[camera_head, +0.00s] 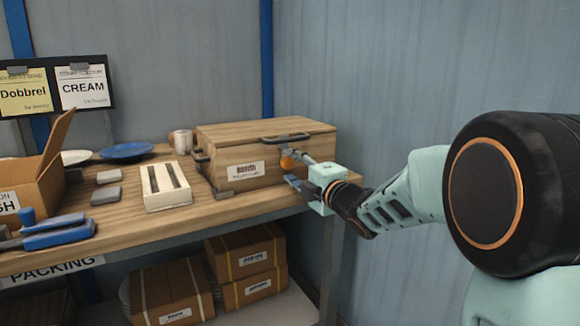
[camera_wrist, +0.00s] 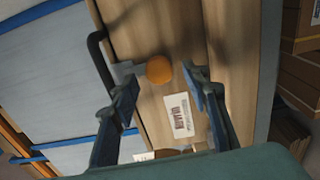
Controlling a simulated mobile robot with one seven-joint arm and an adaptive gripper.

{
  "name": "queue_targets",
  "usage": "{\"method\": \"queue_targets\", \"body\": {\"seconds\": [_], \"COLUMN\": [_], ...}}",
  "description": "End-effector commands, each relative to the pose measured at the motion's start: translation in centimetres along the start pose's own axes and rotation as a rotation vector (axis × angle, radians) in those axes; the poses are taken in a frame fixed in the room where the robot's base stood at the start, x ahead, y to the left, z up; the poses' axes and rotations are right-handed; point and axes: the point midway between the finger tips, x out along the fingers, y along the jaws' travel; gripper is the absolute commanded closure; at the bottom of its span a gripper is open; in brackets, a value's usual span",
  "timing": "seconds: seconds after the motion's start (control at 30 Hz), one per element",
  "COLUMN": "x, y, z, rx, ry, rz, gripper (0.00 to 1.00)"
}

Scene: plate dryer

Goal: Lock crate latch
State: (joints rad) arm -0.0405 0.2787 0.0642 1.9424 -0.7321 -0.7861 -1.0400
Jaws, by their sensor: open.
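The wooden crate (camera_head: 220,172) stands on the bench with its lid down; its front face and label also show in the wrist view (camera_wrist: 222,60). An orange knob (camera_head: 287,160), apparently the latch's, sits on the crate's front near the right end. In the wrist view the orange knob (camera_wrist: 159,70) is beside a grey metal piece (camera_wrist: 127,70). My gripper (camera_head: 298,171) is open in front of the knob. In the wrist view the gripper (camera_wrist: 161,80) has its fingertips on either side of the knob, with gaps visible. I cannot tell whether the latch is locked.
A slotted pale block (camera_head: 166,187), a mug (camera_head: 181,142), a blue plate (camera_head: 127,151) and an open carton (camera_head: 35,180) are to the left on the bench. Boxes (camera_head: 246,252) sit on the lower shelf.

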Motion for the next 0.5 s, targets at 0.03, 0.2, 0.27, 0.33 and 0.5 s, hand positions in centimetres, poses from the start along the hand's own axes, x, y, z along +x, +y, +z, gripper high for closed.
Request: {"method": "queue_targets", "body": {"seconds": [0.03, 0.2, 0.27, 0.33, 0.5], "x": [-1.0, -4.7, -5.9, -7.2, -9.4], "y": [0.1, 0.1, 0.1, 0.1, 0.0], "z": [0.1, 0.1, 0.1, 0.1, 0.1], "rx": [0.000, -0.001, -0.002, -0.002, -0.001], "ry": [-0.003, -0.004, -0.003, -0.003, -0.003], "rz": [0.001, 0.000, 0.000, 0.001, 0.000], "gripper": [0.58, 0.58, 0.58, 0.58, 0.58]}}
